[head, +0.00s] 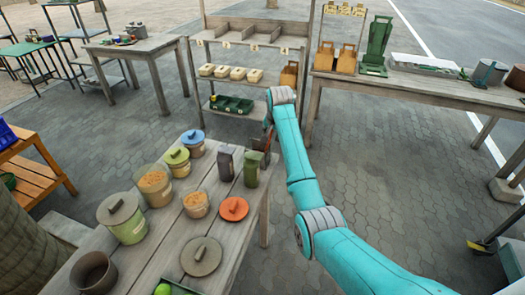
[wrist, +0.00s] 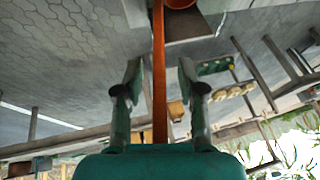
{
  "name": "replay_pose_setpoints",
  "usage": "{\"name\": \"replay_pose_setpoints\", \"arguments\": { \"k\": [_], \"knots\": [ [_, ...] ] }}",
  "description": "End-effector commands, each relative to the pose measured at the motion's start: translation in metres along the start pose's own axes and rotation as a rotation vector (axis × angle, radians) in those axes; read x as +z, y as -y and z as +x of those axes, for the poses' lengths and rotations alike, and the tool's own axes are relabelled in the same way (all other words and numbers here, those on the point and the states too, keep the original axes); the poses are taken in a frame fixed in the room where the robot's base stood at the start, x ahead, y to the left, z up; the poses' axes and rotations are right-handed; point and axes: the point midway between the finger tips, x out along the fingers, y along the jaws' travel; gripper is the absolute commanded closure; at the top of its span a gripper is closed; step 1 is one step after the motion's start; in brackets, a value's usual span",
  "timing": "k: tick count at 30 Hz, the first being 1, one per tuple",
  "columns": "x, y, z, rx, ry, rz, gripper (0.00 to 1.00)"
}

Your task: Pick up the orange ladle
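The orange ladle (wrist: 159,95) shows in the wrist view as a long thin handle running down the middle, with part of its orange bowl (wrist: 181,3) cut off at the top edge. My gripper (wrist: 160,72) is open, with one finger on each side of the handle and a visible gap on both sides. The handle's lower end reaches the gripper's palm in the picture; I cannot tell whether it touches. In the head view my arm's end is beside the table's far right corner, and the gripper and ladle there are mostly hidden or too small to make out.
The near wooden table (head: 150,257) holds several lidded jars, an orange lid (head: 234,208), a grey lid (head: 201,256), and dark and green containers (head: 252,168) close to my arm. A shelf rack (head: 245,80) stands behind.

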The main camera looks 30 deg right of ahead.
Motion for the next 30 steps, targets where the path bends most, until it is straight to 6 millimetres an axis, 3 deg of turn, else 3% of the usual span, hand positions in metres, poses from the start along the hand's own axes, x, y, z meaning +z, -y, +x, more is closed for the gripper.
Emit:
{"name": "replay_pose_setpoints", "arguments": {
  "k": [2, 6, 20, 30],
  "knots": [
    [0.000, 0.000, 0.000, 0.000, 0.000, 0.000, 0.65],
    [0.000, 0.000, 0.000, 0.000, 0.000, 0.000, 1.00],
    [-0.003, 0.002, -0.006, -0.001, -0.002, 0.000, 1.00],
    [-0.025, 0.015, -0.058, -0.002, -0.003, 0.000, 1.00]
  ]
}}
